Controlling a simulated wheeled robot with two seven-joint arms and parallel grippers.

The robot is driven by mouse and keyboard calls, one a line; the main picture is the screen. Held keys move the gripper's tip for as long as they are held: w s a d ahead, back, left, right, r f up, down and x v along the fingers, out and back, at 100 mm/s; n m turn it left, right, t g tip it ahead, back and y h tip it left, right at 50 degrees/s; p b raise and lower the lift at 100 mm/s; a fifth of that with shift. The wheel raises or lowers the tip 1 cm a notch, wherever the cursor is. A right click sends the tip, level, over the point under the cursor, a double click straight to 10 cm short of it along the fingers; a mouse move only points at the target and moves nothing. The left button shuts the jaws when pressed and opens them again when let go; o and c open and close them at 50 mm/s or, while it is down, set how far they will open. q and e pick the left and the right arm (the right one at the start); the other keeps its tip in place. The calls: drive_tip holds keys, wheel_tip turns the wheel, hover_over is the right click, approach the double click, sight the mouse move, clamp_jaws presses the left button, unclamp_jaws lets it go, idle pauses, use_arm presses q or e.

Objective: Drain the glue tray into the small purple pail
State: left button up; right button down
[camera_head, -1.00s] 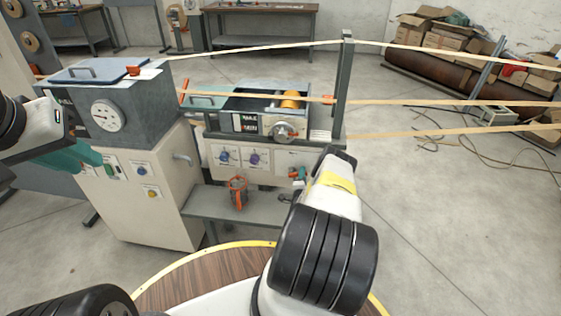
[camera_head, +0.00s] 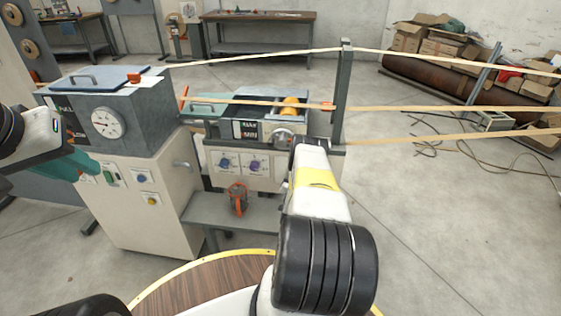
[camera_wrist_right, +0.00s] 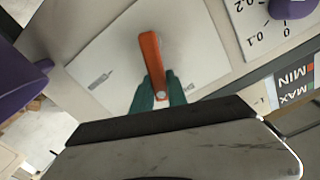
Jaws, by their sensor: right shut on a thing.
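The glue tray (camera_head: 262,104), a dark trough with an orange roller, sits on top of the pale machine. In the right wrist view my right gripper (camera_wrist_right: 160,94) is shut on the orange lever handle (camera_wrist_right: 151,60) in front of a pale panel. In the head view my right arm hides that gripper and the handle. A purple piece (camera_wrist_right: 20,88), apparently the small pail, is partly cut off at the left of the wrist view. I do not make out the pail in the head view. My left gripper (camera_head: 85,164) has teal fingers beside the left cabinet; its opening is unclear.
A pale cabinet (camera_head: 142,212) with a dial stands at the left. An orange tool (camera_head: 238,198) stands on the grey shelf (camera_head: 215,211) below the machine. Paper strips (camera_head: 430,108) stretch right from the post (camera_head: 341,88). Floor on the right is mostly clear, with cables.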

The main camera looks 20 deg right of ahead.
drive_tip(key=shift+w+a+n, duration=0.25)
drive_tip(key=shift+a+n, duration=0.2)
drive_tip(key=shift+n, duration=0.65)
drive_tip(key=shift+w+a+n, duration=0.2)
drive_tip(key=shift+a+n, duration=0.25)
drive_tip(key=shift+n, duration=0.65)
drive_tip(key=c, duration=1.3)
unclamp_jaws()
drive_tip(key=shift+r, duration=0.1)
drive_tip(key=shift+v, duration=3.85)
